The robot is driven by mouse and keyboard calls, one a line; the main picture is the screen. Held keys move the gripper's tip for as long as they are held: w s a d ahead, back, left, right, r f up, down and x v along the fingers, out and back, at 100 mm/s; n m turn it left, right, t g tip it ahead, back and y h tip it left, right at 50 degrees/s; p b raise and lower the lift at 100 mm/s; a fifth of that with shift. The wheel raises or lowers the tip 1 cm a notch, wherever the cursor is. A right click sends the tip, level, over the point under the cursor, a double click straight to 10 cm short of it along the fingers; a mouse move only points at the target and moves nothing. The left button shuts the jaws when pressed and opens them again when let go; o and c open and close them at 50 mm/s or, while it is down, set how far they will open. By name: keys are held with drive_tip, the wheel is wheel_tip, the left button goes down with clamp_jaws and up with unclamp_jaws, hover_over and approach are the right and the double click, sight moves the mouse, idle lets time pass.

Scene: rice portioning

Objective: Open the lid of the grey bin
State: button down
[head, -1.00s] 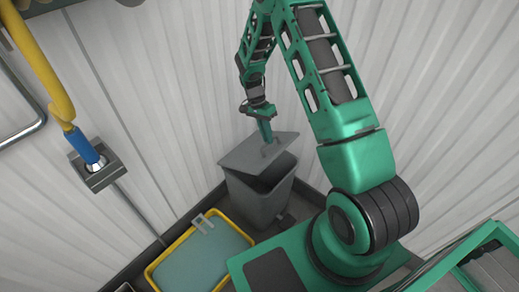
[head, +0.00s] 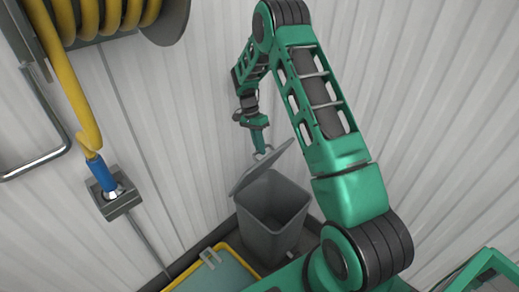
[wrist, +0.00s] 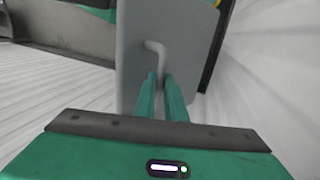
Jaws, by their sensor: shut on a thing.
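The grey bin (head: 272,222) stands in the corner by the ribbed walls in the head view. Its lid (head: 258,170) is tilted up steeply along the bin's left and back side, and the dark inside of the bin shows. My gripper (head: 261,150) is at the lid's upper face, shut on the lid's handle. In the wrist view the two green fingers (wrist: 161,98) close on the bent grey handle (wrist: 157,48), which stands out from the flat grey lid (wrist: 133,75).
A yellow-rimmed tray (head: 232,250) lies on the floor left of the bin. A yellow hose (head: 60,75) with a blue end (head: 101,172) sits in a wall bracket (head: 121,203). A hose reel (head: 110,18) and a metal rail (head: 40,168) are on the left wall.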

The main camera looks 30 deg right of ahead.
drive_tip(key=shift+w+d, duration=0.15)
drive_tip(key=shift+d, duration=0.25)
drive_tip(key=c, duration=1.8)
unclamp_jaws()
drive_tip(key=shift+a, duration=0.25)
drive_tip(key=shift+r, duration=0.1)
drive_tip(key=s+a+r, duration=0.3)
drive_tip(key=a+r, duration=0.7)
drive_tip(key=a, duration=0.1)
drive_tip(key=shift+s+r, duration=0.35)
drive_tip(key=shift+s, duration=0.05)
